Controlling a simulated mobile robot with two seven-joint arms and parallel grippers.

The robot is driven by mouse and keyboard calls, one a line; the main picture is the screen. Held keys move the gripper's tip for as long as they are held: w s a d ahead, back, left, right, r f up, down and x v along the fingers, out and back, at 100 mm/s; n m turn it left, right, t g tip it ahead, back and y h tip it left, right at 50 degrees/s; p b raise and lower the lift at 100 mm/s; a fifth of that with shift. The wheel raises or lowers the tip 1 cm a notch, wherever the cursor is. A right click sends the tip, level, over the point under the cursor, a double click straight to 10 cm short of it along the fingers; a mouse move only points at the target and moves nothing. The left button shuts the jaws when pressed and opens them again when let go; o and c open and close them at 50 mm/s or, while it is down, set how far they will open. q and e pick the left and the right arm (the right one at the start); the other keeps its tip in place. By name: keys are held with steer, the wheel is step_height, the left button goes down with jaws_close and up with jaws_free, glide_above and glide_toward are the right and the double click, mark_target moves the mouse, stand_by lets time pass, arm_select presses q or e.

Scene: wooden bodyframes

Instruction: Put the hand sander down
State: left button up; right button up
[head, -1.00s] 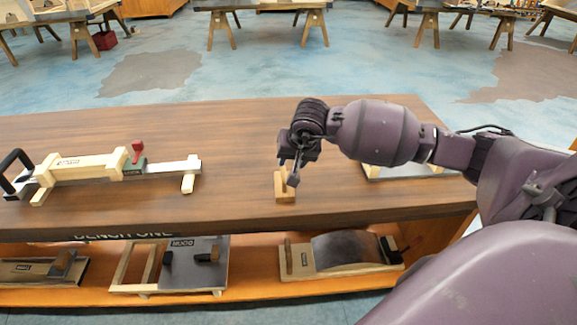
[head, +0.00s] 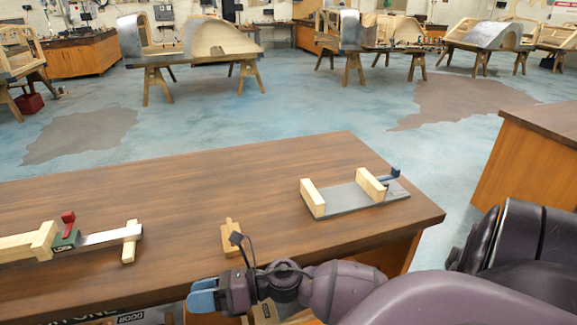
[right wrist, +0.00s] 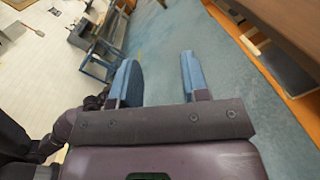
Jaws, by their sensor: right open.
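The hand sander (head: 231,236), a small pale wooden block with an upright grip, rests on the dark wooden bench top (head: 180,190) near its front edge. My right gripper (head: 204,296) has blue fingers and is in front of the bench's front edge, nearer to me than the sander and apart from it. In the right wrist view its two fingers (right wrist: 158,75) are spread, with only blue floor showing between them. My left gripper is not in view.
A grey board with two pale wooden blocks (head: 355,196) lies on the bench's right part. A wooden clamp jig with a red lever (head: 68,232) lies at the left. Bare bench surrounds the sander. Another bench (head: 530,160) stands at the right.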

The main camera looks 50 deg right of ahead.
steer(key=s+d+f+n+h, duration=0.4)
steer(key=s+f+n+h, duration=0.3)
steer(key=n, duration=0.9)
steer(key=s+d+f+n+h, duration=0.5)
steer(key=f+n, duration=0.6)
steer(key=n, duration=0.6)
steer(key=s+h, duration=0.2)
steer(key=shift+s, duration=0.3)
steer(key=shift+o, duration=0.3)
steer(key=shift+r, duration=0.1)
